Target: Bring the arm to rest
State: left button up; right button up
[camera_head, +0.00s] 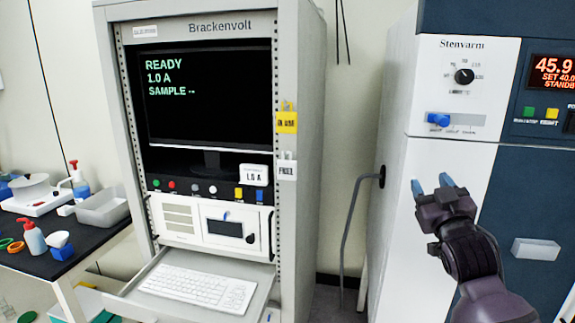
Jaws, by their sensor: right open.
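My right gripper (432,188) is at the right of the head view, at the end of my dark purple arm. Its two blue-tipped fingers point up and are apart, with nothing between them. It is in front of the white and dark blue Stenvarm machine (458,92); whether it touches the machine's front cannot be told. My left gripper is not in view.
The grey Brackenvolt cabinet (309,140) stands left of centre, its screen (210,95) reading READY. Its keyboard shelf (130,290) sticks out. A dark-topped table (60,262) with bottles and trays is at the left. A grey cable (345,235) hangs between cabinet and machine.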

jog(key=s+a+f+g+y, duration=0.1)
jog(key=s+f+g, duration=0.3)
jog(key=f, duration=0.9)
jog(key=s+a+f+g, duration=0.1)
jog(key=s+f, duration=0.6)
jog(key=f, duration=0.6)
jog(key=s+f+m+g, duration=0.2)
jog(key=s+f+g, duration=0.3)
jog(key=s+f, duration=1.2)
jog(key=shift+s+f+h, duration=0.4)
jog(key=shift+s, duration=0.85)
